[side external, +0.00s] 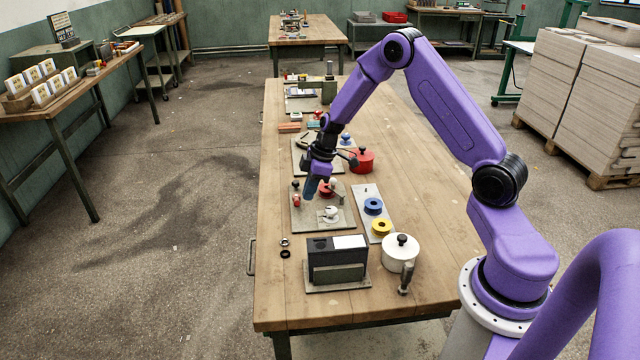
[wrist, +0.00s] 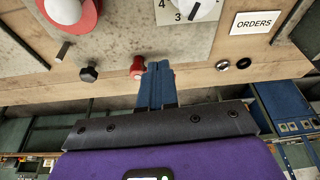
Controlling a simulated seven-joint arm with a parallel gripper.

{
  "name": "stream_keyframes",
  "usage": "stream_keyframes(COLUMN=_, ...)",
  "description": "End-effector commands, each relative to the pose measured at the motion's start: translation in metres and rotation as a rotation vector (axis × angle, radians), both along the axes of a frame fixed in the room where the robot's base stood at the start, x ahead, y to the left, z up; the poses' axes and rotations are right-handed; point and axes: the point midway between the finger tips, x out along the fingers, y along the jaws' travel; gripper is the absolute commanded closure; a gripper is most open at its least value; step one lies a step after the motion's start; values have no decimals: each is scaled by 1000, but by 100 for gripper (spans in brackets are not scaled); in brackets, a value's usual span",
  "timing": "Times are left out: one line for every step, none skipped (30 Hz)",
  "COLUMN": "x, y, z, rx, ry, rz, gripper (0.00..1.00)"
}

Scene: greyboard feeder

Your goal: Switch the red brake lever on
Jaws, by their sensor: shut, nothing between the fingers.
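The red brake lever (side external: 296,201) appears as a small red piece at the left edge of a grey control board (side external: 307,224) in the side external view. In the wrist view its red end (wrist: 138,67) shows just left of my fingertips. My gripper (side external: 308,196) points down over the board, close to the right of the lever. In the wrist view my gripper (wrist: 158,66) has its blue fingers together with nothing between them. Whether they touch the lever cannot be told. The lever's lower part and exact tilt are unclear.
A red disc with a white knob (wrist: 66,8), a white numbered dial (wrist: 193,6) and a black knob (wrist: 88,74) are close by. A dark box (side external: 337,255), white pot (side external: 401,250) and blue and yellow rings stand nearby. The table's right side is clear.

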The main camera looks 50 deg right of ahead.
Motion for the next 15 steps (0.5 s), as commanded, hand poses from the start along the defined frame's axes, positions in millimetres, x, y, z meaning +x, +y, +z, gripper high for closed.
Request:
stream_keyframes(x=2, y=3, z=-1, rx=0, ry=0, rz=2, gripper=100)
stream_keyframes(x=3, y=4, z=-1, rx=0, ry=0, rz=2, gripper=100)
stream_keyframes(x=4, y=4, z=-1, rx=0, ry=0, rz=1, gripper=100)
stream_keyframes(x=4, y=5, z=-1, rx=0, ry=0, rz=1, gripper=100)
stream_keyframes(x=5, y=5, z=-1, rx=0, ry=0, rz=0, gripper=100)
stream_keyframes(x=5, y=6, z=-1, rx=0, ry=0, rz=0, gripper=100)
stream_keyframes(x=5, y=6, z=-1, rx=0, ry=0, rz=0, gripper=100)
stream_keyframes(x=5, y=6, z=-1, rx=0, ry=0, rz=0, gripper=100)
stream_keyframes(x=5, y=6, z=-1, rx=0, ry=0, rz=0, gripper=100)
stream_keyframes(x=5, y=6, z=-1, rx=0, ry=0, rz=0, gripper=100)
stream_keyframes(x=5, y=6, z=-1, rx=0, ry=0, rz=0, gripper=100)
stream_keyframes(x=5, y=6, z=-1, rx=0, ry=0, rz=0, gripper=100)
stream_keyframes(x=5, y=6, z=-1, rx=0, ry=0, rz=0, gripper=100)
stream_keyframes(x=5, y=6, z=-1, rx=0, ry=0, rz=0, gripper=100)
stream_keyframes(x=5, y=6, z=-1, rx=0, ry=0, rz=-1, gripper=100)
